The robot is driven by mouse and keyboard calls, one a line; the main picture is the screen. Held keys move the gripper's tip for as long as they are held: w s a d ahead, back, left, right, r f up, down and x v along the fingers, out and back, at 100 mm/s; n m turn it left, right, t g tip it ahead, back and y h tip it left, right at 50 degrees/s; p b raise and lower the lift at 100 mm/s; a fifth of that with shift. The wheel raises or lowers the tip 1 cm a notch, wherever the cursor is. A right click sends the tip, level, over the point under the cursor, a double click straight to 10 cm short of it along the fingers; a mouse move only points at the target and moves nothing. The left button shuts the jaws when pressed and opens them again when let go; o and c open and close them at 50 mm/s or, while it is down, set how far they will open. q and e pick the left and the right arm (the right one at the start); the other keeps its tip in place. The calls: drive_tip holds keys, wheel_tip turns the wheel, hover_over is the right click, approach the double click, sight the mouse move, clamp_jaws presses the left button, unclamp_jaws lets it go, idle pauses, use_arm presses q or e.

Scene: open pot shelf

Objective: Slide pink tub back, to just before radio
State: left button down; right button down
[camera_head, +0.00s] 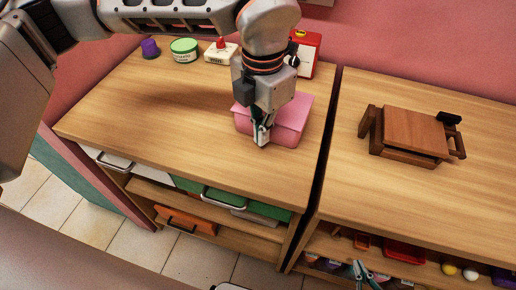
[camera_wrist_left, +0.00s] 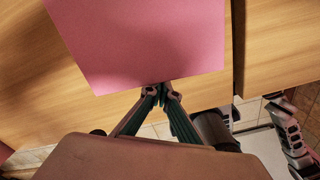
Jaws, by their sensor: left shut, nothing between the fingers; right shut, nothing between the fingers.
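The pink tub (camera_head: 291,118) sits on the left wooden cabinet top, near its right edge. Its pink top fills the upper middle of the left wrist view (camera_wrist_left: 140,40). My left gripper (camera_head: 261,138) is shut and empty, pointing down at the tub's front side; its fingertips (camera_wrist_left: 162,92) appear at the tub's near edge, but contact is unclear. A red box-like thing with a pale front, apparently the radio (camera_head: 309,52), stands behind the tub by the wall, partly hidden by my left arm. My right gripper (camera_head: 364,272) is shut and empty, low in front of the right cabinet.
A purple item (camera_head: 150,48), a green-and-white round tin (camera_head: 184,50) and a white box with a red top (camera_head: 221,52) stand along the back. A brown wooden stand (camera_head: 412,136) is on the right cabinet top (camera_head: 480,205). A dark gap separates the cabinets.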

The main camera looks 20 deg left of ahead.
use_arm(q)
drive_tip(key=shift+w, duration=0.1)
drive_tip(key=shift+w, duration=1.4)
